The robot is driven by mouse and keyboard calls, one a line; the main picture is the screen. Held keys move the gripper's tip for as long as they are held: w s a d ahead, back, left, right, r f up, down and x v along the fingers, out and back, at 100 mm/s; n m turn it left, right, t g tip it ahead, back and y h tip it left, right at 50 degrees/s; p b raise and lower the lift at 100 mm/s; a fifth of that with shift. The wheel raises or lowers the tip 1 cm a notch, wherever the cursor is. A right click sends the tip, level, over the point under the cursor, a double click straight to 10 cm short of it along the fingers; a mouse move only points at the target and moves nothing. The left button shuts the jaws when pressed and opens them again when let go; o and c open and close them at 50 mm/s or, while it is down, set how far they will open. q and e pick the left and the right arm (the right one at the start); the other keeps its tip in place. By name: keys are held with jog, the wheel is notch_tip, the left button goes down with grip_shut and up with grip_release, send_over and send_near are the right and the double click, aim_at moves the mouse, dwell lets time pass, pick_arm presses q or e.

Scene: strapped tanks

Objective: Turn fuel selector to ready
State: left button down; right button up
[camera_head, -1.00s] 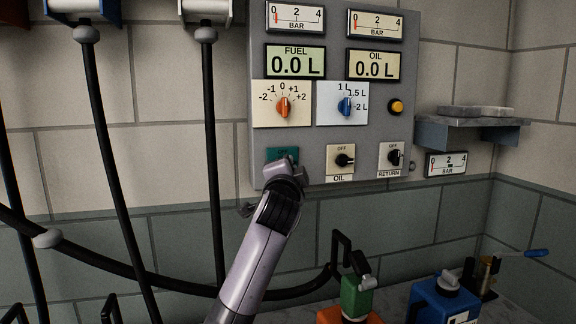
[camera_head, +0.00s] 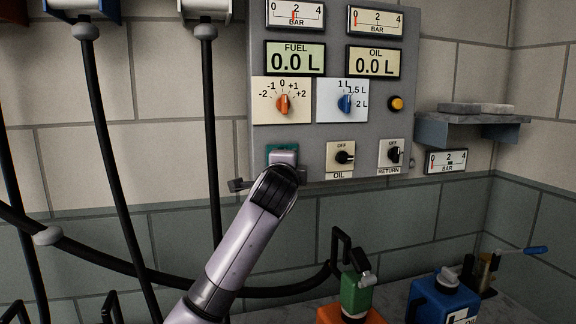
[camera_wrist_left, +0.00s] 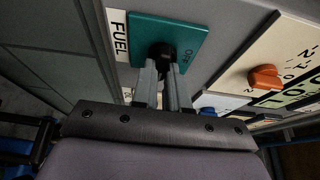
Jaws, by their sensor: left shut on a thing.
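The fuel selector is a black knob (camera_wrist_left: 165,54) on a teal plate (camera_wrist_left: 190,35) marked OFF, beside a FUEL label (camera_wrist_left: 120,38) in the left wrist view. My left gripper (camera_wrist_left: 165,75) is shut on this knob, its two grey fingers on either side of it. In the head view my left gripper (camera_head: 284,158) covers the knob and most of the teal plate (camera_head: 270,150) at the panel's lower left. The knob's pointing direction is hidden. My right gripper is not in view.
The OIL knob (camera_head: 345,157) and RETURN knob (camera_head: 394,154) are just to the right. Above are the orange dial (camera_head: 283,103), blue dial (camera_head: 345,103) and 0.0 L displays. Black hoses (camera_head: 103,150) hang at left. Green (camera_head: 356,297) and blue (camera_head: 440,300) containers stand below right.

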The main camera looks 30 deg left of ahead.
pick_arm(q)
jog(key=c, duration=1.1)
grip_release()
jog(key=shift+c, duration=0.2)
jog(key=shift+s, duration=0.1)
jog(key=b+v, duration=0.1)
jog(key=v, duration=0.6)
jog(key=shift+b, duration=0.3)
